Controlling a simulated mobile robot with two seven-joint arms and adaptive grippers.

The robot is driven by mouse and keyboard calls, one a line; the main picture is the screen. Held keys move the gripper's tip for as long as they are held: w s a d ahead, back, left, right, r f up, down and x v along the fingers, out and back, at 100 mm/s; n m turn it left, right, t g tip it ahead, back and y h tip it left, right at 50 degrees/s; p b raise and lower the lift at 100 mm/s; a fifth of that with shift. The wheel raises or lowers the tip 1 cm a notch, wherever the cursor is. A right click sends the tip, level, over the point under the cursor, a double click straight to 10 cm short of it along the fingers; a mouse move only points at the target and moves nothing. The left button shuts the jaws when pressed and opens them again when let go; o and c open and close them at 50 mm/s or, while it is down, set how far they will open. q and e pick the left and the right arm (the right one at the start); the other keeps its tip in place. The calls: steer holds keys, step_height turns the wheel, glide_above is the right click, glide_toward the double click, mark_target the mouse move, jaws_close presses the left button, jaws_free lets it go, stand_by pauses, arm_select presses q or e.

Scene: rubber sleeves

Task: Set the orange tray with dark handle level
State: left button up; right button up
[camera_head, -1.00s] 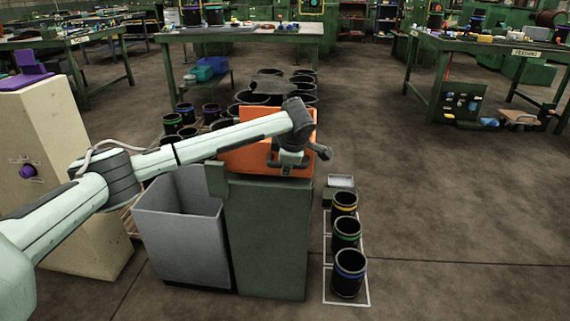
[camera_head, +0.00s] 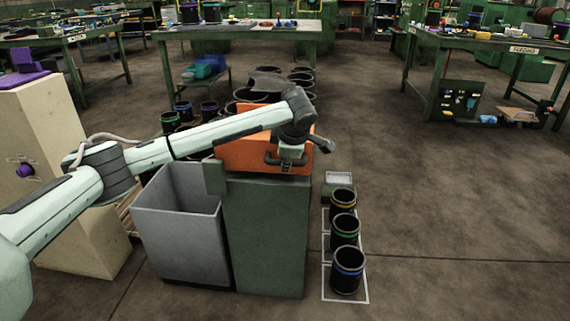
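The orange tray (camera_head: 240,155) sits on top of the green cabinet (camera_head: 265,235). Its front face is toward me, and my arm crosses in front of its upper part. Whether it is level or tilted is hard to tell. Its dark handle (camera_head: 271,158) is on the front face, right of the middle. My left gripper (camera_head: 287,162) points down at the handle, touching or very close to it. The fingers blend with the dark handle, so I cannot tell whether they are closed on it. My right gripper is not in view.
A grey open bin (camera_head: 180,235) stands left of the cabinet. Black pots with coloured bands (camera_head: 346,270) stand in a row on the floor to the right. More dark pots (camera_head: 300,80) stand behind. A beige cabinet (camera_head: 60,150) is at the left.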

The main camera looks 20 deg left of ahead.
arm_select(q)
steer(key=v, duration=0.9)
steer(key=shift+r, duration=0.1)
